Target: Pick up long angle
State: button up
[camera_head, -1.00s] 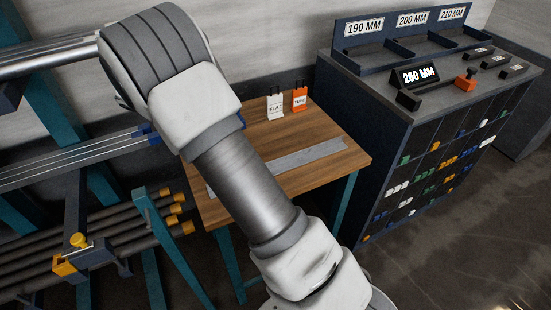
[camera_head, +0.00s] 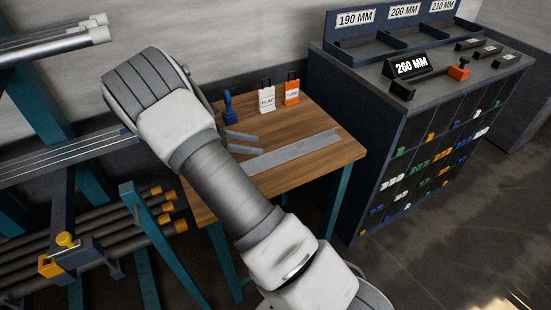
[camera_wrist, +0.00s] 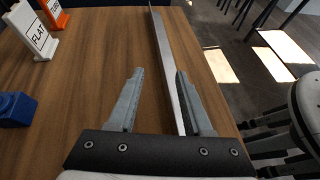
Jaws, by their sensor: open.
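The long angle is a long grey metal bar (camera_head: 300,147) lying on the wooden table, slanting along its front part. In the wrist view the long angle (camera_wrist: 168,50) runs away from me, its near part beside the inner side of the right finger. My gripper (camera_head: 260,144) is over the table at the bar's left end. In the wrist view my gripper (camera_wrist: 160,73) is open, its two grey fingers apart with nothing clamped. The bar's near end is partly hidden by the right finger and the gripper body. I cannot tell the exact height of the fingers above the table.
On the wooden table (camera_head: 290,116) stand a white FLAT tag (camera_head: 266,99), an orange tag (camera_head: 292,92) and a blue stamp-like object (camera_head: 229,110). A dark cabinet (camera_head: 385,120) with a 260 MM display (camera_head: 411,65) stands right. Racked bars are at left.

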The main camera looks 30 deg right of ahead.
aim_at(275, 151)
jog(key=shift+s+b+x, duration=0.2)
jog(key=shift+b+x, duration=0.1)
jog(key=shift+x, duration=1.25)
jog(key=shift+s+b+x, duration=0.2)
jog(key=shift+b+x, duration=0.05)
jog(key=shift+x, duration=1.3)
jog(key=shift+a+f, duration=0.15)
jog(key=shift+c, duration=0.2)
grip_shut()
